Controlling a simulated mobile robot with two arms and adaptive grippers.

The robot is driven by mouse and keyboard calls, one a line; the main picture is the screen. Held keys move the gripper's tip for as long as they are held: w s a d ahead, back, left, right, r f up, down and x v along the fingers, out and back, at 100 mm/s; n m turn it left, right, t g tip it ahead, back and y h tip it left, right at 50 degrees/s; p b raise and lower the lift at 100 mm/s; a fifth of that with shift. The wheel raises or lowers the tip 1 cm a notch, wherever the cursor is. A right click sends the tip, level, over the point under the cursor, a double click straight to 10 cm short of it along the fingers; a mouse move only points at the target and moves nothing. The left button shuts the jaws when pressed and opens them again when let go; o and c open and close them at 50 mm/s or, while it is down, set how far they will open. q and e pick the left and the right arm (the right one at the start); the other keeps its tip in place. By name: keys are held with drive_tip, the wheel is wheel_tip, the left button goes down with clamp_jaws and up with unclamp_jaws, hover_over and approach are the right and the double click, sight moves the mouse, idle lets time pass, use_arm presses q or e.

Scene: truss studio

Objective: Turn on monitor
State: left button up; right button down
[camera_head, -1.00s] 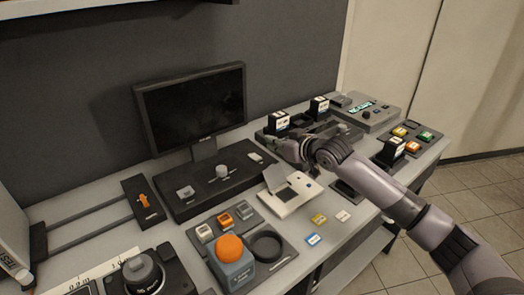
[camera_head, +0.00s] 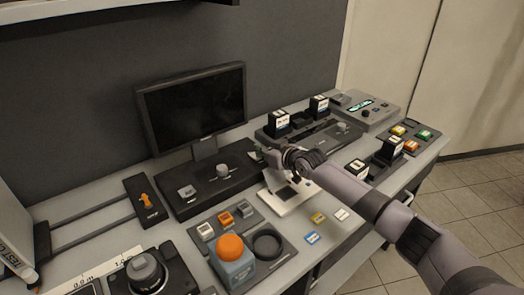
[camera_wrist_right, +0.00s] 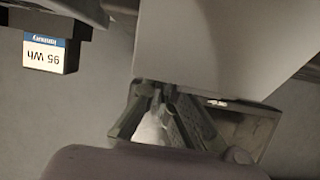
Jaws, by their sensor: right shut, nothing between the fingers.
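The monitor (camera_head: 194,106) stands at the back of the desk with a dark screen. The black control panel (camera_head: 185,209) below it carries a grey switch (camera_head: 187,191) at left and a round grey knob (camera_head: 222,171) in the middle. My right gripper (camera_head: 268,157) is at the panel's right end and covers part of it, including the spot of a small light switch. I cannot tell whether it touches anything. In the right wrist view its fingers (camera_wrist_right: 160,98) are together and empty. My left gripper is not in view.
A white device (camera_head: 270,204) lies just below my right gripper. An orange-topped block (camera_head: 233,262) and a dark ring (camera_head: 268,243) stand in front. Battery docks (camera_head: 300,130) are behind and right. A battery labelled 95 Wh (camera_wrist_right: 50,53) shows in the right wrist view.

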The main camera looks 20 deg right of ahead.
drive_tip(key=shift+s+d+f+b, duration=0.1)
drive_tip(key=shift+s+f+b, duration=0.15)
drive_tip(key=shift+f+b, duration=0.35)
drive_tip(key=shift+p, duration=0.3)
drive_tip(key=shift+r, duration=0.15)
drive_tip(key=shift+r+p, duration=0.6)
drive_tip(key=shift+r, duration=0.15)
drive_tip(key=shift+r, duration=0.1)
